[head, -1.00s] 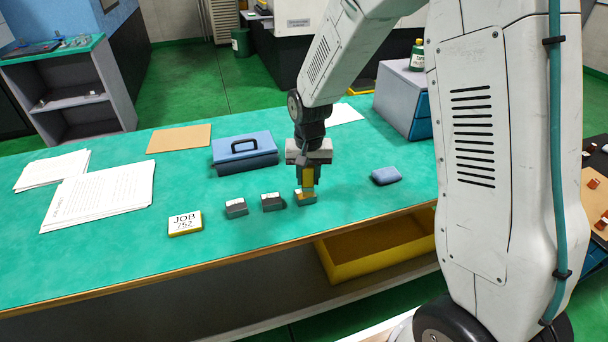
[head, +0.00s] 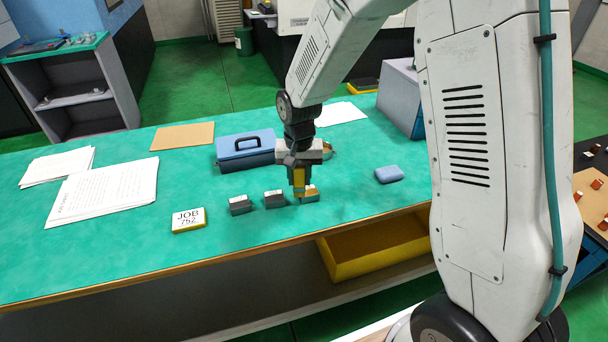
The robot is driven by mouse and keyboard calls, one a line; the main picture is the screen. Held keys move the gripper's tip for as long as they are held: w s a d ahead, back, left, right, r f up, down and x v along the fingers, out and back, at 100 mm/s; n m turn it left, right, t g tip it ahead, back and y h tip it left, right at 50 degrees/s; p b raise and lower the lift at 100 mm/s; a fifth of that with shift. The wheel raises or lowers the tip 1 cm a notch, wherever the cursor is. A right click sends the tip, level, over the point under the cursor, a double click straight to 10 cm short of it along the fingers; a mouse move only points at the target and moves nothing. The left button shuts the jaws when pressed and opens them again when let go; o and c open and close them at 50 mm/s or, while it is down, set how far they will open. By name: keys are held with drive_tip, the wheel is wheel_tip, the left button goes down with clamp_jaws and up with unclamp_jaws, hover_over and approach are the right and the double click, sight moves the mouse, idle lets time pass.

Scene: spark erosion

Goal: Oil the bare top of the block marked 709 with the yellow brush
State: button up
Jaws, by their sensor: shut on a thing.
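My gripper (head: 299,178) is shut on the yellow brush (head: 299,186) and points it straight down. The brush's lower end is at the left side of the right-hand block (head: 311,195) and partly covers it; I cannot tell whether they touch. This block shows a brownish patch on top. Two more small grey blocks, the middle one (head: 274,200) and the left one (head: 240,205), stand in the same row with pale marks on them. The marks are too small to read, so I cannot tell which block is 709.
Papers (head: 103,193) lie at the left. A yellow bin (head: 370,252) sits below the bench edge.

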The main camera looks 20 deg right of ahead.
drive_tip(key=shift+a+r, duration=0.25)
drive_tip(key=shift+d+r, duration=0.1)
drive_tip(key=shift+r, duration=3.7)
